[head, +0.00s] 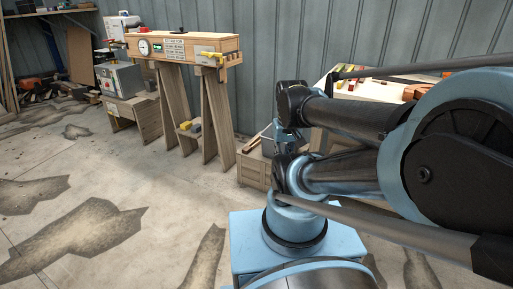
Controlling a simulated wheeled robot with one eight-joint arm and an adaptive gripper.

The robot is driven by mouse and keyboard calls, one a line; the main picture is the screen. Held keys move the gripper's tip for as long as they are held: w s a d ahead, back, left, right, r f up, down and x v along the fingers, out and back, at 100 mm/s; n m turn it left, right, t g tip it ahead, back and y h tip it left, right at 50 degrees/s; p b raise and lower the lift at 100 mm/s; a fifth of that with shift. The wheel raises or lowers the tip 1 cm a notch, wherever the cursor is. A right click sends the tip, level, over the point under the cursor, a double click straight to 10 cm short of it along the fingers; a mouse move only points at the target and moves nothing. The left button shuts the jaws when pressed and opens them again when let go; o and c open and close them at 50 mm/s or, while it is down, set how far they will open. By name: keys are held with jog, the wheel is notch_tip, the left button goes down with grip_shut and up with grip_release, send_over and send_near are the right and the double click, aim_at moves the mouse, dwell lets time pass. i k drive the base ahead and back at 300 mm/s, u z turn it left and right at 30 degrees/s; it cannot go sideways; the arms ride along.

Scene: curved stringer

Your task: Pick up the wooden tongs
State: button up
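I cannot pick out the wooden tongs for certain. A thin wooden piece (252,144) lies slanted on the low wooden crate (252,170) beyond my arm; it is too small to tell whether it is the tongs. My arm fills the right side and middle of the head view and hides part of the crate and the workbench behind it. I cannot see my gripper's fingers in this view.
A long wooden beam box (185,48) with a dial rests on wooden trestles (216,115). A workbench (372,88) with several tools stands at the back right. The stained floor (120,180) at left is clear.

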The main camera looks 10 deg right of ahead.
aim_at(252, 144)
jog(key=z, duration=0.05)
jog(key=i, duration=1)
jog(key=u, duration=0.05)
